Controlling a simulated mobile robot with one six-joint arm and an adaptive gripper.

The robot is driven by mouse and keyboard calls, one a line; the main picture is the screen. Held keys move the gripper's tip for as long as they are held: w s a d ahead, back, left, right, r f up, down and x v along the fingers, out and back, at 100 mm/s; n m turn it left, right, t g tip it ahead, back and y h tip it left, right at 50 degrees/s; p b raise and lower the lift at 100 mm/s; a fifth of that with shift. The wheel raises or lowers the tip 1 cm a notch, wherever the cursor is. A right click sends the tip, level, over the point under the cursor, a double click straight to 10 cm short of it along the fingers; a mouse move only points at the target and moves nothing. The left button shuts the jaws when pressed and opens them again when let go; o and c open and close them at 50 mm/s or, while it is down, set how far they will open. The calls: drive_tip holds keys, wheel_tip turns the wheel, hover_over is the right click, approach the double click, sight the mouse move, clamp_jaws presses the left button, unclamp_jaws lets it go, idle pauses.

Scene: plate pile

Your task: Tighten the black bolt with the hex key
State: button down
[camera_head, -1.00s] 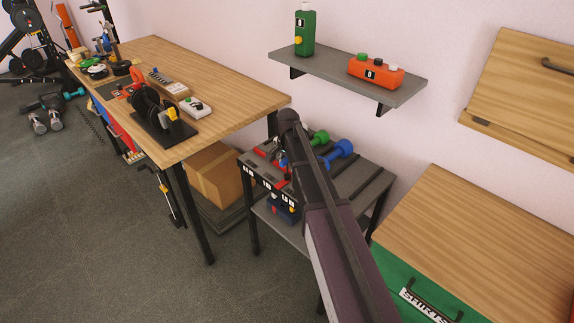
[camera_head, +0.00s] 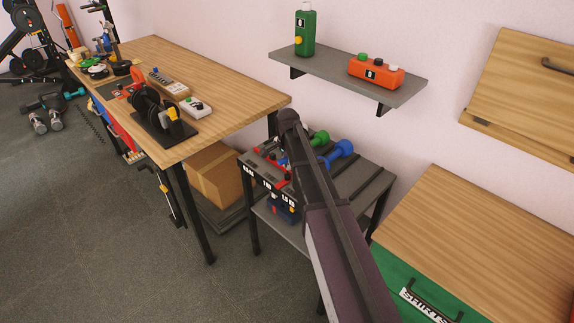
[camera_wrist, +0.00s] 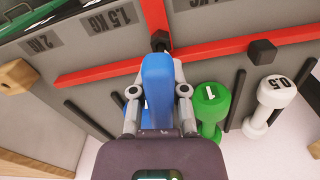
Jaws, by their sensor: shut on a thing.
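My gripper (camera_wrist: 158,92) is shut on a light-blue bar-like piece (camera_wrist: 157,72), which looks like the handle of the hex key. Its far end reaches up to a small dark head (camera_wrist: 160,39) where two red bars cross. I cannot tell whether it touches that head, and any shank is hidden. A larger black hex-shaped head (camera_wrist: 262,51), which may be the black bolt, sits by the red bar to the right, apart from my gripper. In the head view my arm hides most of the gripper above the small rack (camera_head: 350,185).
A green dumbbell (camera_wrist: 210,108) and a white dumbbell (camera_wrist: 270,100) stand close right of my gripper. A blue dumbbell (camera_head: 338,152) shows on the rack. A workbench (camera_head: 235,90) is left; a grey shelf (camera_head: 345,78) hangs above. A wooden top (camera_head: 480,220) is right.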

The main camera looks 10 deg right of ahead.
drive_tip(key=m, duration=0.6)
drive_tip(key=shift+w+m, duration=0.1)
drive_tip(key=shift+m, duration=0.3)
drive_tip(key=m, duration=0.6)
drive_tip(key=c, duration=0.7)
unclamp_jaws()
